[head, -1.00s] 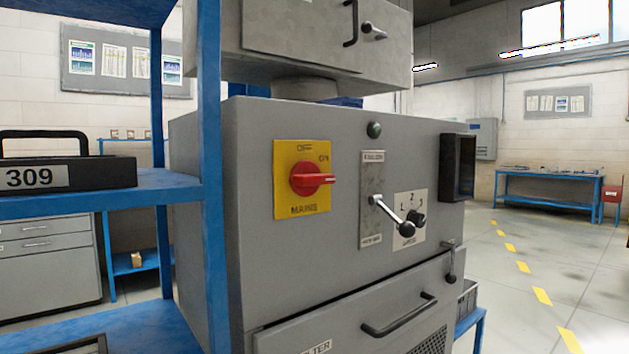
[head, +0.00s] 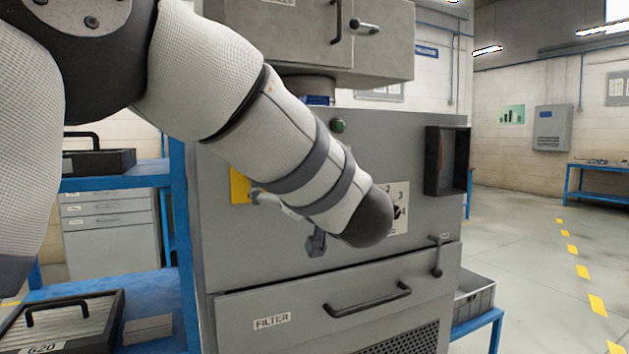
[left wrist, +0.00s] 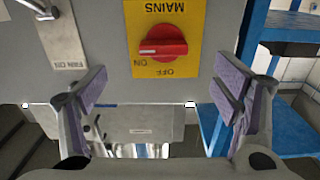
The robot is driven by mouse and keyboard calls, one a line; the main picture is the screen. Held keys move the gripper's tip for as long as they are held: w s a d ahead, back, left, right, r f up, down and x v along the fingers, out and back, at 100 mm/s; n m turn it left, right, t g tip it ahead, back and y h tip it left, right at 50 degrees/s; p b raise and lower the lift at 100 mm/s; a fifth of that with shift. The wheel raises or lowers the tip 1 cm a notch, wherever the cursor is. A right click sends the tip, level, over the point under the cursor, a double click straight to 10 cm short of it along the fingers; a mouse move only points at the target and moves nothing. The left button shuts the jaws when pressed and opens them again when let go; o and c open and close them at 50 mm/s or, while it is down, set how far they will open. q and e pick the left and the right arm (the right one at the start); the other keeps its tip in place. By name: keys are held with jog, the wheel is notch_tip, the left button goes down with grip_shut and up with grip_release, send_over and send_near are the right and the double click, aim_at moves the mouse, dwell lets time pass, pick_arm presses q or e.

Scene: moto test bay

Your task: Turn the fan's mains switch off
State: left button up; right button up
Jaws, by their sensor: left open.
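The mains switch is a red rotary knob (left wrist: 163,48) on a yellow plate (left wrist: 165,15) with OFF, ON and MAINS marks. The left wrist view shows it upside down, with the knob's bar lying crosswise and one end by the ON mark. In the head view my left arm hides the knob, and only an edge of the yellow plate (head: 239,187) shows. My left gripper (left wrist: 160,82) is open and empty, facing the panel, with its fingers apart to either side of the knob's line and not touching it. My right gripper is not in view.
The grey fan cabinet (head: 235,240) has a filter drawer handle (head: 368,301), a green button (head: 338,126) and a black box (head: 447,160) at right. A blue shelf rack (head: 180,240) stands close on the left. The floor at right is open.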

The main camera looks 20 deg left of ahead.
pick_arm(q)
jog(key=x, duration=0.8)
jog(key=r+x, duration=0.1)
jog(key=x, duration=0.3)
jog(key=shift+s+a, duration=0.2)
jog(key=shift+a, duration=0.1)
jog(key=shift+c, duration=0.2)
jog(key=shift+n, duration=0.3)
jog(key=c, duration=1.1)
